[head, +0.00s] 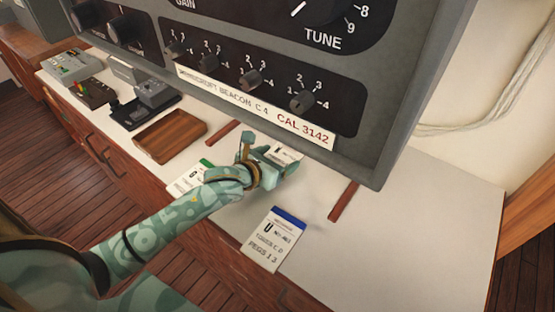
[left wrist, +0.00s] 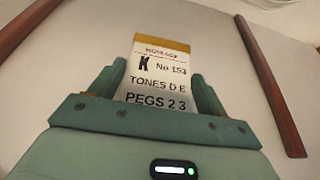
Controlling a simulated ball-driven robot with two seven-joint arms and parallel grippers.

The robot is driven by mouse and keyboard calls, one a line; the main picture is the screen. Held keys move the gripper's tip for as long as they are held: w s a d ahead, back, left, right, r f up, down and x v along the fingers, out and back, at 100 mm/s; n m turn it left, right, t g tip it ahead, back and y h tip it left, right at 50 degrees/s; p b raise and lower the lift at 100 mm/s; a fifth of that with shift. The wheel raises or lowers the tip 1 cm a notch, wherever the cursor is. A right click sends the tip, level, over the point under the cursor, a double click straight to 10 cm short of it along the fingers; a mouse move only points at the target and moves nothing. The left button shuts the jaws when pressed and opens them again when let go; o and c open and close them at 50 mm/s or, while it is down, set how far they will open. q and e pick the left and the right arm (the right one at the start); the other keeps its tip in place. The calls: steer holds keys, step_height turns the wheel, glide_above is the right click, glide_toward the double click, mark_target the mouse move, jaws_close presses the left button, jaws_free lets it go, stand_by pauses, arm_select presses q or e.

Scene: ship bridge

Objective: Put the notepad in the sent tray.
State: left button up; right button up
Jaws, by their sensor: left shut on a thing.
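My left gripper (head: 279,166) is shut on a white notepad (head: 287,152) under the front of the big grey radio set. In the left wrist view the notepad (left wrist: 160,75) sits between the two fingers, with a yellow top band and the print "K No 153, TONES D E, PEGS 2 3". A flat brown wooden piece (head: 170,136), perhaps a tray, lies on the white desk left of the gripper. No "sent" label is readable. My right gripper is not in view.
A blue-banded pad (head: 274,241) lies in front of the gripper. A green-banded pad (head: 187,179) is partly hidden by my left arm. The radio set (head: 260,75) overhangs the desk on brown strips (head: 343,201). Small devices (head: 146,97) stand at left. The desk's right side (head: 430,230) is clear.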

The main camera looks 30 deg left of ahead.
arm_select(q)
steer(key=o, duration=1)
